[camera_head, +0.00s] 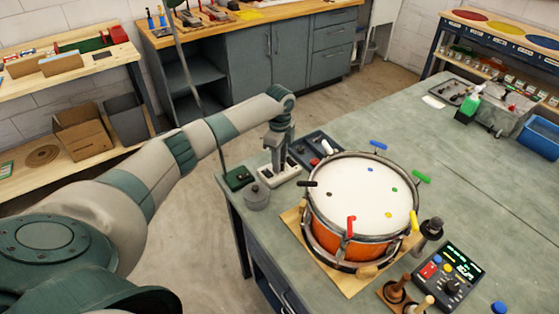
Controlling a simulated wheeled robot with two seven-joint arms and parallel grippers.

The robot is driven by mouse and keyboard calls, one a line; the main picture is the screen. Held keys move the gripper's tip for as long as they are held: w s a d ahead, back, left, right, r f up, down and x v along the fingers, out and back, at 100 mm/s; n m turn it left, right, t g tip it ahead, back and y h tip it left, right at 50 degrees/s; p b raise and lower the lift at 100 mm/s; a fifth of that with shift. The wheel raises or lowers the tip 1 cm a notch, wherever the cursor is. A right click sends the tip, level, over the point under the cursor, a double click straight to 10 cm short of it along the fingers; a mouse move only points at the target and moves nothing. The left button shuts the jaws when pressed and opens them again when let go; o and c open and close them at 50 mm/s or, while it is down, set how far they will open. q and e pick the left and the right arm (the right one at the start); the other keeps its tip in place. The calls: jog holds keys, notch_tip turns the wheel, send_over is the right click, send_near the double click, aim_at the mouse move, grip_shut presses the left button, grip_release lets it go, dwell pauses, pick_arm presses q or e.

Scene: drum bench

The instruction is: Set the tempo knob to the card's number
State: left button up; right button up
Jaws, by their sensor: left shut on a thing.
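The control box (449,273) stands at the table's front right, with a green-lit display, a red button and a yellow button. Its black knob (453,286) is small, and I cannot read its setting. I cannot make out a card with a number. My left gripper (278,170) points down at the table's left edge, far from the knob, to the left of the drum. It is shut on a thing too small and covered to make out. My right gripper is not in view.
The orange drum (330,235) with coloured pegs stands on a wooden board between my left gripper and the control box. A grey pot (257,196) is close to my left gripper. Wooden-handled tools (396,290) stand beside the control box. The table's right half is mostly clear.

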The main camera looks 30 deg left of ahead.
pick_arm(q)
jog(key=shift+m, duration=1.1)
